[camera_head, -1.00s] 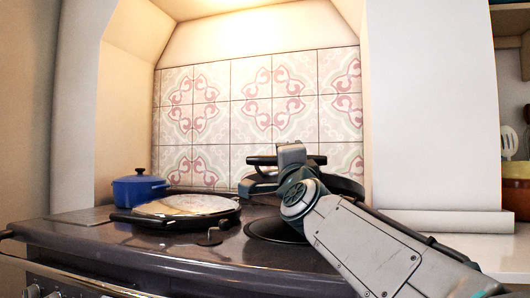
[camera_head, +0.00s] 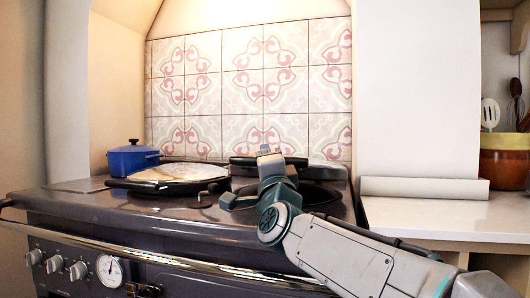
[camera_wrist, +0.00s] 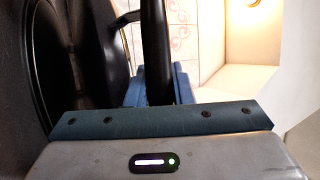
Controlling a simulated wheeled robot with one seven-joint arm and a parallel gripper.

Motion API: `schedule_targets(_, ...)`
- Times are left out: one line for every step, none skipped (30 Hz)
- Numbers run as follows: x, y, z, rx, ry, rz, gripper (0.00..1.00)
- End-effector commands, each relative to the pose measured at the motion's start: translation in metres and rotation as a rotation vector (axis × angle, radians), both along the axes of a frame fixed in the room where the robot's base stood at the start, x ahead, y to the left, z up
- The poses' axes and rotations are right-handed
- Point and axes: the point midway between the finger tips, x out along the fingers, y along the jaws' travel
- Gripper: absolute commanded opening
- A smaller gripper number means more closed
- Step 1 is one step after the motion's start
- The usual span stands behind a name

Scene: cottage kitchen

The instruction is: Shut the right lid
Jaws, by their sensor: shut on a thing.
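The right lid (camera_head: 328,174) is partly seen at the back right of the stove, behind my gripper. Its exact tilt is hard to tell. Its dark bar handle (camera_head: 243,160) runs sideways behind my gripper (camera_head: 266,172), which is shut on it. In the wrist view the handle (camera_wrist: 155,50) stands as a black bar between the jaws. The dark round hotplate area (camera_head: 318,196) shows just right of my gripper, partly hidden by my arm.
A blue pot (camera_head: 133,158) stands at the back left of the stove (camera_head: 130,212). A rail (camera_head: 190,262) runs along the stove's front. A tiled wall (camera_head: 245,90) closes the back. A counter (camera_head: 430,212) with an orange pot (camera_head: 504,160) is at the right.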

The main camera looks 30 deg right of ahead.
Motion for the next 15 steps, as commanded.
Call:
schedule_targets(-0.002,0.001,0.001,-0.002,-0.010,0.002,0.00)
schedule_targets(-0.002,0.001,0.000,-0.003,-0.010,0.000,0.00)
schedule_targets(-0.002,0.001,-0.002,-0.002,-0.011,-0.001,0.00)
schedule_targets(-0.002,0.001,-0.003,-0.002,-0.011,-0.001,0.00)
schedule_targets(-0.002,0.001,-0.005,-0.002,-0.011,-0.001,0.00)
schedule_targets(-0.002,0.000,-0.006,-0.002,-0.009,-0.002,0.00)
schedule_targets(-0.001,0.000,-0.007,-0.002,-0.010,-0.003,0.00)
schedule_targets(-0.001,0.000,-0.008,-0.002,-0.010,-0.003,0.00)
schedule_targets(-0.001,0.000,-0.009,-0.003,-0.010,-0.004,0.00)
schedule_targets(-0.001,0.000,-0.009,-0.003,-0.010,-0.004,0.00)
schedule_targets(-0.001,0.000,-0.009,-0.002,-0.010,-0.005,0.00)
schedule_targets(-0.001,0.000,-0.010,-0.002,-0.010,-0.005,0.00)
schedule_targets(-0.001,0.000,-0.010,-0.002,-0.010,-0.005,0.00)
schedule_targets(-0.001,0.000,-0.010,-0.002,-0.010,-0.005,0.00)
schedule_targets(-0.001,0.000,-0.010,-0.002,-0.010,-0.005,0.00)
